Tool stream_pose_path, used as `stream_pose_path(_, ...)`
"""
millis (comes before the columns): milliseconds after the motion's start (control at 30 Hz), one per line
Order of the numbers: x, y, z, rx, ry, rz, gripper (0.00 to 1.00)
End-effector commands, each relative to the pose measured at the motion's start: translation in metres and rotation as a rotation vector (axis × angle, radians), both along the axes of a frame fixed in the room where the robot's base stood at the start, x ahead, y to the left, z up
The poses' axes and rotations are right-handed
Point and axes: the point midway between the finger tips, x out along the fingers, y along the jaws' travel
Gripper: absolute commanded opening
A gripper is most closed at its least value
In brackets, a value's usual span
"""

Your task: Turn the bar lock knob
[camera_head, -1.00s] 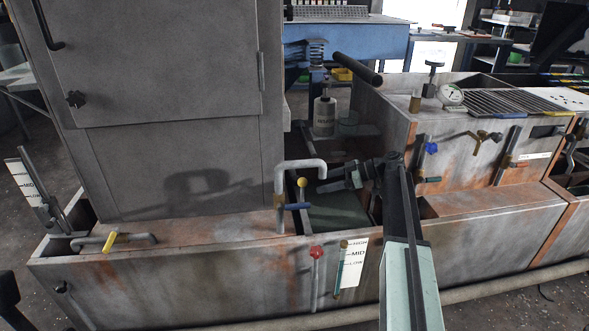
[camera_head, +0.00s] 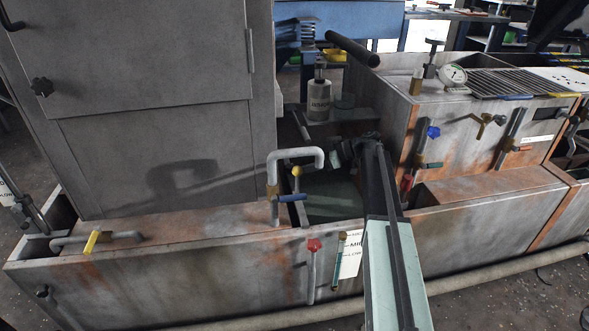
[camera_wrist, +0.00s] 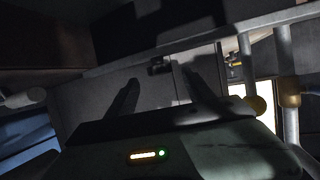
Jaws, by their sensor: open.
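A small dark fitting (camera_wrist: 158,66) on a grey panel shows beyond the fingertips. That view is dim, and I cannot tell what the fitting is.
The bent grey pipe (camera_head: 297,154) with a yellow-knobbed lever (camera_head: 296,172) stands just left of my gripper. The rusty tank front (camera_head: 200,280) lies below. A round dark bar (camera_head: 352,49) juts out above. A gauge (camera_head: 453,75) and valves are at right.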

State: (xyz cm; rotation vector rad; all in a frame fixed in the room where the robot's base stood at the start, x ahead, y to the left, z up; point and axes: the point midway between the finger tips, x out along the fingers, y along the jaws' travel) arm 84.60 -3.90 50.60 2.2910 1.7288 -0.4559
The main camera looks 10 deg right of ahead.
Motion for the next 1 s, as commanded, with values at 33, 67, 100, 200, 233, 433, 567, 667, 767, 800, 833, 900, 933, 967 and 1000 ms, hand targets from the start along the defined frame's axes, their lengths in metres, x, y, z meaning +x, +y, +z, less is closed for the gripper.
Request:
stream_pose_path(33,0.002,0.009,-0.008,0.000,0.000,0.002,0.61)
stream_pose_path(67,0.003,0.014,-0.010,0.000,0.000,0.002,0.61)
stream_pose_path(100,0.005,0.019,-0.011,0.000,0.000,0.002,0.61)
stream_pose_path(200,0.007,0.026,-0.012,0.000,-0.001,0.001,0.61)
stream_pose_path(233,0.007,0.026,-0.012,0.000,0.000,0.001,0.61)
stream_pose_path(433,0.007,0.026,-0.011,0.000,0.000,0.001,0.53)
stream_pose_path(567,0.007,0.027,-0.011,0.000,-0.001,0.001,0.17)
stream_pose_path(667,0.007,0.036,-0.011,0.000,0.000,0.008,0.00)
stream_pose_path(767,0.007,0.031,-0.011,0.001,0.000,0.001,0.00)
stream_pose_path(800,0.006,0.031,-0.011,0.001,0.000,-0.004,0.00)
stream_pose_path(833,0.006,0.031,-0.011,0.001,0.000,-0.010,0.00)
stream_pose_path(900,0.005,0.030,-0.011,0.001,0.000,-0.030,0.00)
stream_pose_path(933,0.004,0.031,-0.011,0.001,0.000,-0.041,0.00)
stream_pose_path(967,0.003,0.031,-0.011,0.001,0.000,-0.054,0.00)
stream_pose_path(1000,0.002,0.031,-0.011,0.000,-0.001,-0.074,0.00)
